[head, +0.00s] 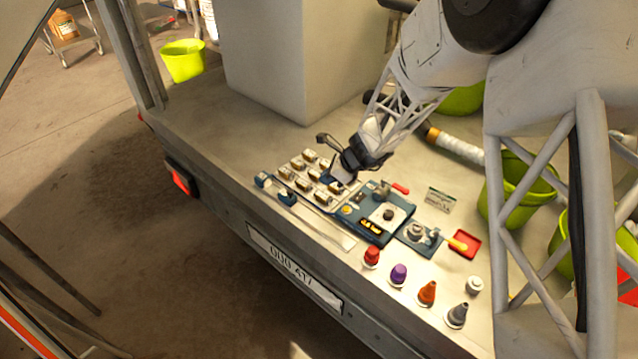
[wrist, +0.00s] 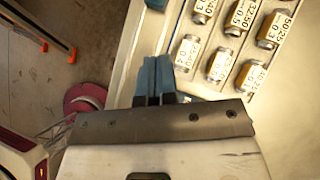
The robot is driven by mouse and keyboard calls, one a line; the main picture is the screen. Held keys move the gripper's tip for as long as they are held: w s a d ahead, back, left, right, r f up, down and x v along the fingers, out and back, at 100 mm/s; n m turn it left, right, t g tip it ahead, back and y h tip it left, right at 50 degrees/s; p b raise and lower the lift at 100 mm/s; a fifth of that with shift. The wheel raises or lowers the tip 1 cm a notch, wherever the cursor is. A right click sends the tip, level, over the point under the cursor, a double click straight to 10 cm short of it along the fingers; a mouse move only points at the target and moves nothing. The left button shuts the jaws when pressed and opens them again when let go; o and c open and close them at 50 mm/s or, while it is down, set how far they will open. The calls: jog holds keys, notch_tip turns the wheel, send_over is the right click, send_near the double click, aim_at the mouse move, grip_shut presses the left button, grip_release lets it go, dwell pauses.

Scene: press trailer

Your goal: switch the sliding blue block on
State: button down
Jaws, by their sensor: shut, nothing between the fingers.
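Two small blue blocks sit at the left end of a pale strip along the trailer's front edge in the head view: one at the end (head: 262,180) and one a little right of it (head: 287,197). I cannot tell for sure which one slides. My gripper (head: 340,177) is low over the panel of labelled brass pieces, behind and right of these blocks. In the wrist view my gripper's blue fingers (wrist: 154,80) are together and empty. A blue piece (wrist: 157,4) shows at the top edge there, apart from the fingertips.
Labelled brass pieces (wrist: 220,65) stand in rows right of my fingers in the wrist view. A blue control box (head: 375,218) is right of them in the head view. Coloured cones (head: 398,275) line the front edge. A grey box (head: 290,60) stands behind; green buckets (head: 515,190) stand right.

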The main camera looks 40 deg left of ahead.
jog(key=shift+v, duration=1)
jog(key=d+r+n+t+h, duration=0.1)
jog(key=d+r+n, duration=0.1)
jog(key=d+r, duration=0.7)
jog(key=d+r+n+t, duration=0.15)
jog(key=d+r, duration=0.35)
jog(key=d, duration=0.8)
jog(key=d+r+n+t+h, duration=0.1)
jog(key=d+r+n, duration=0.2)
jog(key=d+r, duration=0.55)
jog(key=s+d+r+n+t+h, duration=0.1)
jog(key=s+d+n, duration=0.1)
jog(key=s+d, duration=0.4)
jog(key=s+d+r+n+h, duration=0.2)
jog(key=s+d, duration=0.5)
jog(key=d, duration=1)
jog(key=s+d+r+n+t+h, duration=0.1)
jog(key=s+d+n+h, duration=0.1)
jog(key=s+d, duration=0.5)
jog(key=d, duration=0.4)
jog(key=shift+d+r+t, duration=0.2)
jog(key=shift+r+t, duration=0.15)
jog(key=shift+r, duration=0.05)
